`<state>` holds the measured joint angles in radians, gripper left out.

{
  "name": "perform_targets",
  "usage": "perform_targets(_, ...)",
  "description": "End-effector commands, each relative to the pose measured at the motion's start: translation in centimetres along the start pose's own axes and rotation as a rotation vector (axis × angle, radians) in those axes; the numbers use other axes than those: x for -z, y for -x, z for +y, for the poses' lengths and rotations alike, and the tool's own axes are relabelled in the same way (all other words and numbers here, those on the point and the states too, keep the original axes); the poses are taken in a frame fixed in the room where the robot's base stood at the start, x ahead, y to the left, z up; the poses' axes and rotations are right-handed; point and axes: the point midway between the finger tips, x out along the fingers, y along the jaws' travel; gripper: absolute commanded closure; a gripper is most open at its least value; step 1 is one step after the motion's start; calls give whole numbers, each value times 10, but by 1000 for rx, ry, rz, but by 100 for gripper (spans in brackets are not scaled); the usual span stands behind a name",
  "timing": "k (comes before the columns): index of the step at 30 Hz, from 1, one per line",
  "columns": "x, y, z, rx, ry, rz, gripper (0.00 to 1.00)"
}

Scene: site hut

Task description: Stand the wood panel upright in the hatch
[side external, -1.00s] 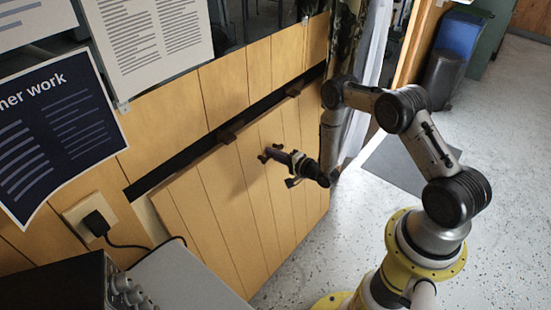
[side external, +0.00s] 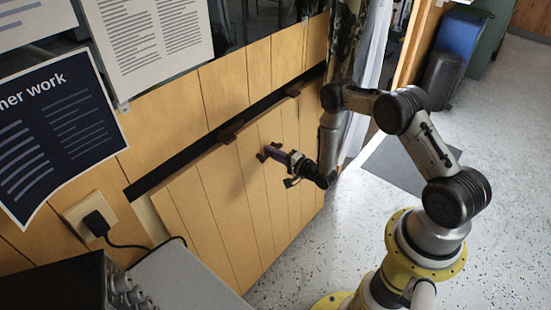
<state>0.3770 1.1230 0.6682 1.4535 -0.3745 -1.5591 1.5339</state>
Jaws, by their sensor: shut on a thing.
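The wood panel (side external: 225,190), made of vertical planks, stands at the hatch (side external: 165,172) in the plank wall. A dark gap shows along the panel's top edge and a pale strip at its left edge. The panel looks close to upright; I cannot tell whether it is seated or still leans a little. My gripper (side external: 266,153) is shut at the panel's face, right of its middle, on what seems to be its handle, which the jaws mostly hide. The panel's lower left is hidden behind a grey box.
Two small brown catches, one left (side external: 230,133) and one right (side external: 294,92), sit along the hatch's top edge. The grey box (side external: 185,280), a dark device with knobs (side external: 85,290) and a plugged cable (side external: 130,245) are at lower left.

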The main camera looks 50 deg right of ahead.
Motion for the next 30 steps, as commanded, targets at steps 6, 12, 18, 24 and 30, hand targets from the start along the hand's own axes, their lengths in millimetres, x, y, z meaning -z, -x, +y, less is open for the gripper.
perform_targets(6, 1, -7, -11, 46, 5, 0, 100)
perform_targets(12, 1, -7, -11, 46, 6, -1, 100)
perform_targets(18, 1, -11, -12, 76, 6, -1, 100)
perform_targets(24, 2, -12, -14, 88, 7, -1, 100)
perform_targets(30, 1, -12, -13, 87, 7, -1, 100)
